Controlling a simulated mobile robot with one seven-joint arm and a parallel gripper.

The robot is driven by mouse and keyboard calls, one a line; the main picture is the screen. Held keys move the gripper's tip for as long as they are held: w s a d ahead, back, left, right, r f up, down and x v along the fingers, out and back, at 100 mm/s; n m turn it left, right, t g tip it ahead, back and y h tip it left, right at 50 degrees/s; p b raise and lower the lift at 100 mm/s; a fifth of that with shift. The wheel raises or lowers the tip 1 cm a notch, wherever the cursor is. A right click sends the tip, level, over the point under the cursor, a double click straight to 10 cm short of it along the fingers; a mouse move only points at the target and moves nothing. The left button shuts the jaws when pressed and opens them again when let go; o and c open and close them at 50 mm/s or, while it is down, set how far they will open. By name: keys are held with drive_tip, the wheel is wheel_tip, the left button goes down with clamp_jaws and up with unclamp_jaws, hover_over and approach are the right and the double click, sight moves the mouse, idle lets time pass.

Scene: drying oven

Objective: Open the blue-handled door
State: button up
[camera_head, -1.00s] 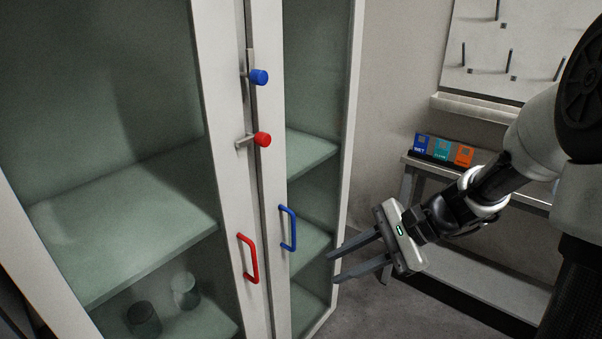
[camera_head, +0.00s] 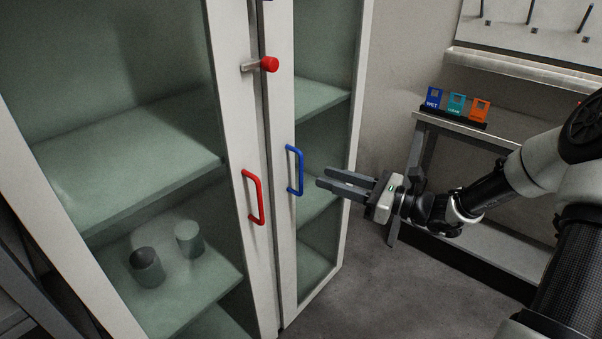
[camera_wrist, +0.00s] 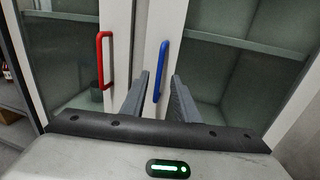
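The blue handle (camera_head: 295,171) is a vertical bar on the white frame of the right glass door (camera_head: 320,200). My gripper (camera_head: 322,178) is to the right of the handle at about its height, with its fingers pointing left towards it. A gap shows between fingertips and handle. In the wrist view the blue handle (camera_wrist: 160,70) stands upright ahead, between the lines of the two fingers (camera_wrist: 158,82). The fingers are apart and hold nothing. The door looks closed against the left door. A red handle (camera_head: 252,197) is on the left door.
A red knob (camera_head: 269,64) sits on a latch above the handles. Two cylindrical containers (camera_head: 147,267) (camera_head: 189,238) stand behind the left glass. A bench (camera_head: 470,133) with blue, teal and orange cards stands to the right. Floor (camera_head: 375,290) is clear right of the cabinet.

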drive_tip(key=b, duration=0.1)
hover_over(301, 195)
drive_tip(key=shift+w, duration=0.3)
clamp_jaws()
